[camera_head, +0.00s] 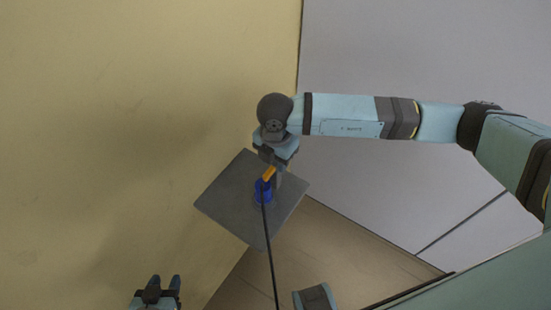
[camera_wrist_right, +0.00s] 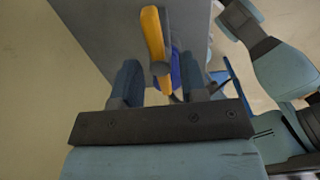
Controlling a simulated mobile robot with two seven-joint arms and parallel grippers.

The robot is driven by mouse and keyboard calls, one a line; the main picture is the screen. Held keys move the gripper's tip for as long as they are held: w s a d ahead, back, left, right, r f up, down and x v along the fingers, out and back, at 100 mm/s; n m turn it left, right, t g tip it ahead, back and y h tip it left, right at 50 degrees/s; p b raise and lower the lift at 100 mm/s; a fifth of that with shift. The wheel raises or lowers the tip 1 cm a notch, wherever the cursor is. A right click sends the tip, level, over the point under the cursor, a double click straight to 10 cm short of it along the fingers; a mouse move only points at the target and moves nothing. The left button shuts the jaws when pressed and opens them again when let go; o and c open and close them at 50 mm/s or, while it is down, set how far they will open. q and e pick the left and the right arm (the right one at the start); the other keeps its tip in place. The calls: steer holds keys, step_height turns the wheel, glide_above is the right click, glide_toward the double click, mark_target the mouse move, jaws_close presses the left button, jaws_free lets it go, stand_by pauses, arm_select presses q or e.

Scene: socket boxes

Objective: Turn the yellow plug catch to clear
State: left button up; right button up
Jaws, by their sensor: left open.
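The yellow catch (camera_head: 268,173) sits at the top of the blue plug (camera_head: 263,192), on a dark grey square plate (camera_head: 230,210). In the right wrist view the yellow catch (camera_wrist_right: 154,38) is a long bar on a grey pivot, with the blue plug (camera_wrist_right: 176,70) partly hidden behind it. My right gripper (camera_wrist_right: 160,72) is open; its two fingers stand on either side of the catch's lower part, with gaps visible. In the head view my right gripper (camera_head: 268,160) is just above the catch, its fingers partly hidden. My left gripper (camera_head: 163,282) is open and empty at the bottom left.
A black cable (camera_head: 270,250) hangs from the plug down to the bottom edge. A yellowish surface (camera_head: 100,120) fills the left and a grey one (camera_head: 400,50) the right. The space between my left gripper and the plate looks clear.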

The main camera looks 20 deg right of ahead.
steer(key=shift+f, duration=0.4)
jaws_close()
